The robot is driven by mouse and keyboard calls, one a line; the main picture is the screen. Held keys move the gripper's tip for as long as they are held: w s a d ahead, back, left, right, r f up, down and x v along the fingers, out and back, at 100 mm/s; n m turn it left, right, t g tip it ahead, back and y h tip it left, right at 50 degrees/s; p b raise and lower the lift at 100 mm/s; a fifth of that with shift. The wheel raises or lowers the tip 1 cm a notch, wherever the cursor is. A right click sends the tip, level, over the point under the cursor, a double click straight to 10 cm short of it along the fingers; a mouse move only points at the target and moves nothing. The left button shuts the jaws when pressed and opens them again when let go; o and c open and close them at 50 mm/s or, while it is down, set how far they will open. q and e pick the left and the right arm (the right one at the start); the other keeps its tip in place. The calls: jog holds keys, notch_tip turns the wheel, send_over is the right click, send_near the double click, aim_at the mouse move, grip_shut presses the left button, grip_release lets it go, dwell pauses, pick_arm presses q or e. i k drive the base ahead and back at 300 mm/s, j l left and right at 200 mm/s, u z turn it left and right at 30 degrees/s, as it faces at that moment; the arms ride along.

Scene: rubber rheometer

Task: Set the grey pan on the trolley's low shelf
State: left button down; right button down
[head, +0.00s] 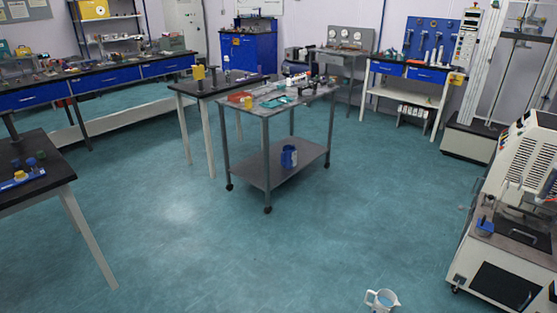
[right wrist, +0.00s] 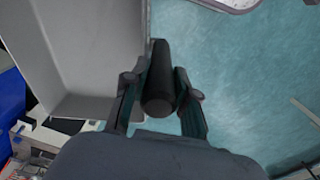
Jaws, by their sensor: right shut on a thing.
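In the right wrist view my right gripper (right wrist: 160,95) is shut on a dark round handle (right wrist: 158,90). A large light-grey surface with a raised wall, which looks like the grey pan (right wrist: 85,45), fills the upper left beside the handle. The join between handle and pan is hard to make out. In the head view the trolley (head: 267,160) stands mid-room on castors. Its low shelf (head: 262,172) holds a blue container (head: 289,156) towards the right, with bare shelf to its left.
A dark-topped table (head: 215,88) stands close behind on the left. A large machine (head: 515,220) stands at right. Open floor lies before the trolley.

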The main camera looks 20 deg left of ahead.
aim_at(302, 151)
jog(key=i+j+u, duration=0.1)
jog(key=u, duration=0.35)
jog(key=i+u, duration=0.15)
jog(key=u, duration=0.3)
jog(key=i, duration=1.75)
jog(key=i+z, duration=0.3)
jog(key=i, duration=0.2)
jog(key=i+z, duration=0.25)
jog(key=i, duration=0.25)
jog(key=i+j+z, duration=0.3)
jog(key=i, duration=0.2)
jog(key=i+l+z, duration=0.25)
jog(key=i+z, duration=0.15)
jog(key=i, duration=0.15)
jog(key=i+z, duration=0.45)
jog(key=i+j+z, duration=0.15)
jog(key=i+z, duration=0.25)
jog(key=i, duration=0.25)
jog(key=i+l, duration=0.1)
jog(key=i, duration=0.6)
jog(key=i+l+u, duration=0.1)
jog(key=i, duration=0.55)
jog(key=u, duration=3.7)
jog(key=i+l+u, duration=0.25)
jog(key=k, duration=0.05)
